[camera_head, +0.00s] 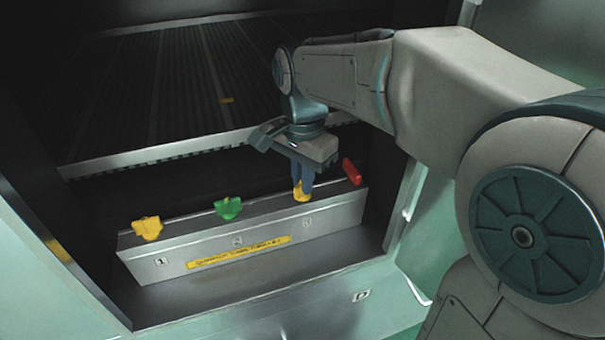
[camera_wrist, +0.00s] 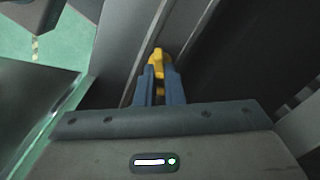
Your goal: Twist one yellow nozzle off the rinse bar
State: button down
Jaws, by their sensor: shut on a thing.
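The rinse bar (camera_head: 240,246) is a long grey metal block with a yellow label strip on its front and numbered marks. A yellow nozzle (camera_head: 147,228) stands at its left end. My gripper (camera_head: 303,190) points down over the right part of the bar. Its blue fingers are shut on a second yellow nozzle (camera_head: 302,196). In the wrist view this nozzle (camera_wrist: 160,62) shows between the fingertips (camera_wrist: 160,75). Its lower part is partly hidden by the fingers. I cannot tell whether it is still seated in the bar.
A green nozzle (camera_head: 228,208) stands on the bar left of my gripper. A red piece (camera_head: 352,171) is close by at the right end. A dark ribbed bed (camera_head: 180,85) lies behind, with a metal edge in front. Cabinet walls close in both sides.

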dwell(0.5)
jog(key=n+p, duration=0.1)
jog(key=n, duration=0.5)
jog(key=shift+n, duration=0.3)
jog(key=n+p, duration=0.1)
jog(key=n, duration=0.4)
dwell(0.3)
jog(key=shift+r+p, duration=1.15)
jog(key=shift+r, duration=0.05)
dwell(0.5)
jog(key=shift+r+p, duration=1.95)
jog(key=shift+r, duration=0.4)
